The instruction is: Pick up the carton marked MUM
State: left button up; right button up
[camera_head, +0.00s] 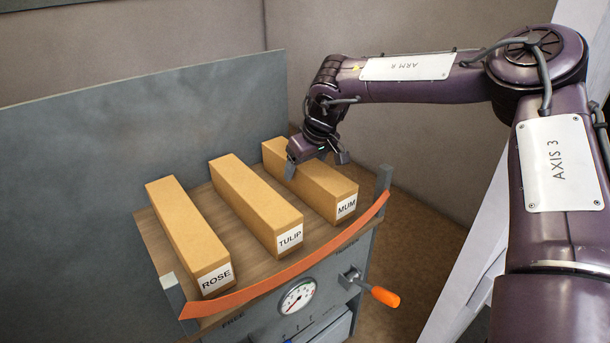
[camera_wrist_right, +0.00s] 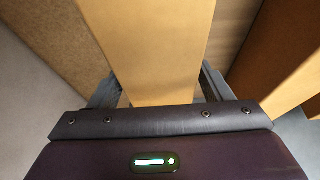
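The carton marked MUM (camera_head: 318,184) is a long tan box with a white label, lying at the right of a row of three on the wooden shelf. My right gripper (camera_head: 316,168) is over its middle to far part, with one finger on each side. In the right wrist view the carton (camera_wrist_right: 155,45) runs between the two fingers of my right gripper (camera_wrist_right: 160,88), with narrow gaps beside it. The fingers look open. The far finger's tip is partly hidden in the head view. My left gripper is not in view.
The TULIP carton (camera_head: 250,202) and ROSE carton (camera_head: 186,232) lie to the left, parallel. An orange strip (camera_head: 285,270) edges the shelf front (camera_head: 150,232). A grey post (camera_head: 383,180) stands at the right corner. A dial (camera_head: 297,297) and orange-handled lever (camera_head: 384,296) are below.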

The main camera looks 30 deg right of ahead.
jog(key=shift+w+r, duration=0.1)
jog(key=c, duration=1.1)
